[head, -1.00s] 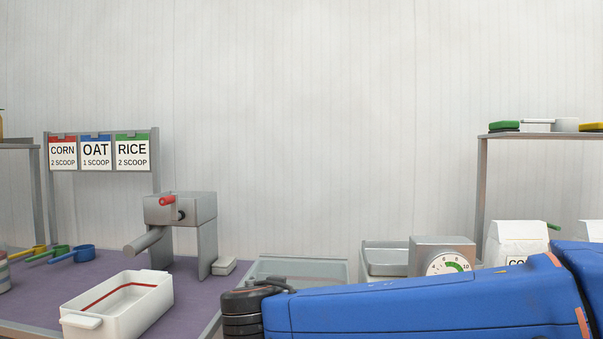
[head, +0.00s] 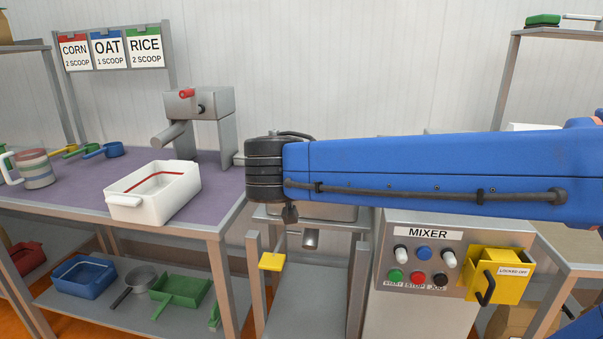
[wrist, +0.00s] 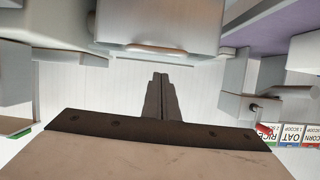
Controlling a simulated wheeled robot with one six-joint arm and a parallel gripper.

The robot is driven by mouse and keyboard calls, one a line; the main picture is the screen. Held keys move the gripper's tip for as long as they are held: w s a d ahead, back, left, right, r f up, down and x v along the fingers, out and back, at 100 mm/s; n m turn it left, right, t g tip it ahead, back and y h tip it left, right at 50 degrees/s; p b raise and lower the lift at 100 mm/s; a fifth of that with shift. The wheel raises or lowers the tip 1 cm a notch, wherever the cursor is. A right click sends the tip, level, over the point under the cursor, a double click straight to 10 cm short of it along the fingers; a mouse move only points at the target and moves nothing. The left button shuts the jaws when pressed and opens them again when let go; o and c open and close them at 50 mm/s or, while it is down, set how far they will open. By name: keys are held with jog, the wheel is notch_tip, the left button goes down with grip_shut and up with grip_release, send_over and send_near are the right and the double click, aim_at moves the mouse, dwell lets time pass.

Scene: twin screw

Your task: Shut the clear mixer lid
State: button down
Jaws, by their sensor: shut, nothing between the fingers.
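The mixer (head: 430,308) stands in front of me in the head view, with a labelled button panel. Its top is mostly hidden behind my arm, so I cannot make out the clear lid there. In the wrist view, which looks upside down, a pale box-like part with a bar handle (wrist: 156,49) is at the top centre. It may be the lid or part of the mixer; I cannot tell. My gripper (wrist: 159,76) is shut and empty, its fingers pointing toward that handle with a gap apparently between. In the head view the gripper is out of sight.
A purple-topped table (head: 70,206) at the left holds a white bin (head: 150,205) and a grey hand-cranked machine (head: 215,135). A yellow lockout box (head: 505,275) sits on the mixer panel. A yellow pedal-like piece (head: 271,261) is left of the mixer. Shelves stand at both sides.

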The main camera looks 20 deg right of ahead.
jog(key=s+a+f, duration=0.4)
jog(key=s+f, duration=0.1)
jog(key=s, duration=0.1)
jog(key=shift+s+a, duration=0.25)
jog(key=shift+s, duration=0.15)
dwell(0.3)
